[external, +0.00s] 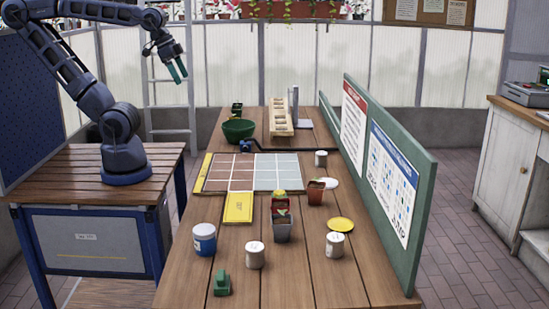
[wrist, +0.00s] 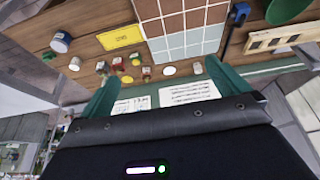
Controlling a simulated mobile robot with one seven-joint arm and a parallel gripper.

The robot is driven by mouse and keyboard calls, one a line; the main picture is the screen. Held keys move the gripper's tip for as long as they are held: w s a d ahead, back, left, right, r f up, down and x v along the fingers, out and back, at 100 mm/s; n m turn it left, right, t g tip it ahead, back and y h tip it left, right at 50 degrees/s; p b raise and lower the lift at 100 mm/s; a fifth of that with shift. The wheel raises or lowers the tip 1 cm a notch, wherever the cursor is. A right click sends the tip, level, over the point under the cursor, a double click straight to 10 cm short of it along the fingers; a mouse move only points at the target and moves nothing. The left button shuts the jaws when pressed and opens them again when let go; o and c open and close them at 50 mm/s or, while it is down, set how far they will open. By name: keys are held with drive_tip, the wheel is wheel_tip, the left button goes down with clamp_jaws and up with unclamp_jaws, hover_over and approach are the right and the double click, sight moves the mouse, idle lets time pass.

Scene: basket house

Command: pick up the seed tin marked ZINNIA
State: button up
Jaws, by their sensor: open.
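I cannot read a ZINNIA mark on any tin. In the external view, a blue and white tin (external: 204,240) stands at the left front of the table. White tins stand at the front middle (external: 255,255), at the front right (external: 335,245) and farther back by the panel (external: 321,159). The blue and white tin (wrist: 60,43) and a white tin (wrist: 75,64) also show small in the wrist view. My gripper (external: 177,73) is open and empty, raised high left of the table and well apart from the tins. Its green fingers (wrist: 163,72) frame the wrist view.
A tiled board (external: 250,173), yellow card (external: 239,207), green bowl (external: 238,130) and wooden rack (external: 282,115) occupy the table. A green panel (external: 418,210) walls the right side.

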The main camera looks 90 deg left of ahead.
drive_tip(key=c, duration=0.7)
drive_tip(key=shift+o, duration=0.2)
drive_tip(key=shift+w, duration=0.1)
